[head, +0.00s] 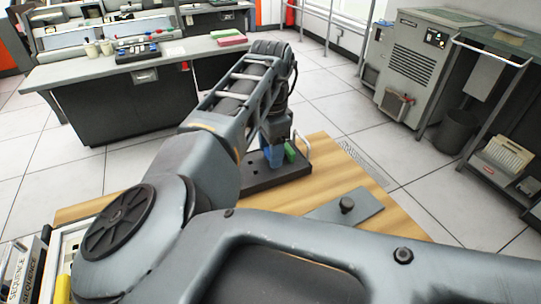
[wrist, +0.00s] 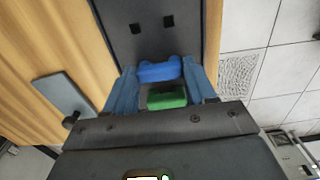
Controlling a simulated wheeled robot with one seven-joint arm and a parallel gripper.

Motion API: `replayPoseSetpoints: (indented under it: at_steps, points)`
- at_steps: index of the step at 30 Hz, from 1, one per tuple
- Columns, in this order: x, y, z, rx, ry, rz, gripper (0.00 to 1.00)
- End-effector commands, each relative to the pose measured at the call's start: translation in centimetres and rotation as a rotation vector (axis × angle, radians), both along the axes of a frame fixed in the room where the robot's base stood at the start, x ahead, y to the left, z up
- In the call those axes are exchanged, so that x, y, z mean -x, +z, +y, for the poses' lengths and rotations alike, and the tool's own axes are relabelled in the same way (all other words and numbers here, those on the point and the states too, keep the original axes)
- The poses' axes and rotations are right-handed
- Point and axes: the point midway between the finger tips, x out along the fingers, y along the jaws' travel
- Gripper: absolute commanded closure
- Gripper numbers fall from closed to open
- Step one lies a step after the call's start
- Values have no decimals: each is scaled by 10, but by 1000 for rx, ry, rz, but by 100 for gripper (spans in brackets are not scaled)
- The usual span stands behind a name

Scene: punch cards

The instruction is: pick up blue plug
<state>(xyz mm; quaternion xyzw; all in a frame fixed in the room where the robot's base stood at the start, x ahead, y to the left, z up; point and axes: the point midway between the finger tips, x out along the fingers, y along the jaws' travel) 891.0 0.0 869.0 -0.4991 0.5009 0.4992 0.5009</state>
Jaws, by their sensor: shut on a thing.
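The blue plug (wrist: 159,70) shows in the wrist view between the two blue-grey fingers of my gripper (wrist: 160,78), which are shut on its sides. A green plug (wrist: 167,97) is just below it in the wrist view, nearer my palm in the picture; it also shows in the head view (head: 290,151). A dark block with square holes (wrist: 150,38) lies under the fingers; it also shows in the head view (head: 262,183). My gripper (head: 272,157) points down over this block. I cannot tell whether the blue plug still sits in a hole or is clear of it.
The block stands on a wooden tabletop (head: 315,181). A flat grey plate with a dark knob (head: 345,208) lies to its right, and a thin metal handle (head: 305,147) stands at the block's far end.

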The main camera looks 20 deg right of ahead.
Motion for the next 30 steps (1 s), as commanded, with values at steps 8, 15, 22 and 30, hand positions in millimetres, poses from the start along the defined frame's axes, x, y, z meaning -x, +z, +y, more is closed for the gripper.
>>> replayPoseSetpoints:
  at_steps: [8,15,22,30]
  points:
    - [0,18,-1,1,-1,-2,67]
    - [-1,65,-1,0,-1,-3,67]
    - [0,96,0,1,0,-1,67]
    - [0,113,0,0,0,0,67]
